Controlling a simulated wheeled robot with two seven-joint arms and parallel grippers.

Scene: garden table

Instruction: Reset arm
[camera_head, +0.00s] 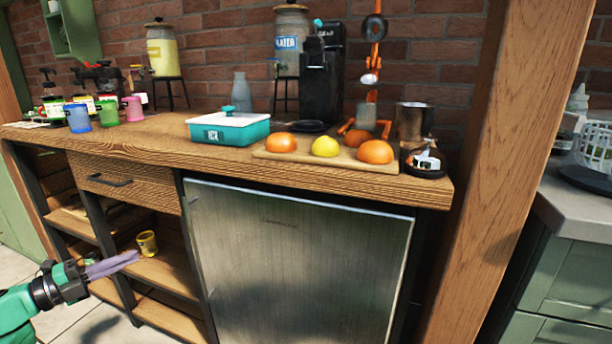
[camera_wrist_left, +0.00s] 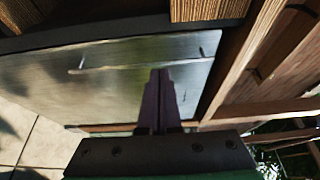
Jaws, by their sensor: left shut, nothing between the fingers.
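My left arm comes in from the lower left in the head view, and its gripper (camera_head: 134,257) is in front of the open shelves at the left of the counter. In the left wrist view the two purple fingers (camera_wrist_left: 160,90) lie together with nothing between them, in front of the grey cabinet door (camera_wrist_left: 110,80). The gripper is shut and empty. My right gripper does not show in either view.
The wooden counter (camera_head: 150,147) holds a teal box (camera_head: 229,128), oranges and a lemon (camera_head: 325,146) on a board, a coffee machine (camera_head: 322,75) and several coloured mugs. A yellow mug (camera_head: 147,243) sits on a shelf. A wooden post (camera_head: 510,150) stands at right.

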